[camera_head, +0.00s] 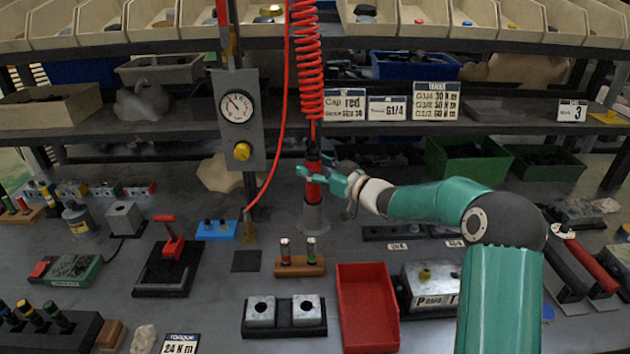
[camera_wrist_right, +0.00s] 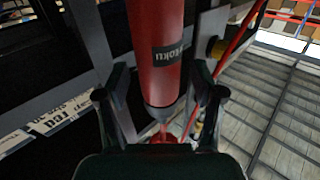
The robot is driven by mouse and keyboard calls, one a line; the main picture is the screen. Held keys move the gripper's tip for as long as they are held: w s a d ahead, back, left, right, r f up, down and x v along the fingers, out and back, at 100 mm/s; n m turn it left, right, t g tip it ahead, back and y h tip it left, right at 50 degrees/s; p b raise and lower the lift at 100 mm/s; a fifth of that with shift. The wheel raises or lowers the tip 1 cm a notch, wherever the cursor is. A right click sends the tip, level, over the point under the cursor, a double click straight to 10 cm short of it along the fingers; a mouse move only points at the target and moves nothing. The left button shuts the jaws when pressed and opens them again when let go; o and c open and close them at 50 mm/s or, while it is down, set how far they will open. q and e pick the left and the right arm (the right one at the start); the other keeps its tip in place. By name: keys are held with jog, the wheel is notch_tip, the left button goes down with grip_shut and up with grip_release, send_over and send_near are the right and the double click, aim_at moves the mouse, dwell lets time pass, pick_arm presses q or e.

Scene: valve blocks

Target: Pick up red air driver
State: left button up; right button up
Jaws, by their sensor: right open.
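The red air driver (camera_head: 312,185) hangs upright below a red coiled hose (camera_head: 308,75), above a grey round stand (camera_head: 314,216). I cannot tell whether the driver rests in that stand. My right gripper (camera_head: 326,177) comes in from the right at the driver's body and partly covers it. In the right wrist view the driver (camera_wrist_right: 156,45) is a red cylinder with a dark label, and it lies between the two spread fingers (camera_wrist_right: 160,85). Gaps show on both sides, so the gripper is open around it. My left gripper is not in view.
A gauge panel (camera_head: 238,118) on a post stands left of the driver. A shelf (camera_head: 390,130) with label cards runs behind. On the bench in front are a wooden holder (camera_head: 300,268), valve blocks (camera_head: 262,312) and a red tray (camera_head: 366,312). A thin red hose (camera_head: 284,120) hangs close by.

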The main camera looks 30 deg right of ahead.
jog(key=shift+w, duration=0.2)
grip_shut()
jog(key=shift+r, duration=0.15)
jog(key=shift+r, duration=0.1)
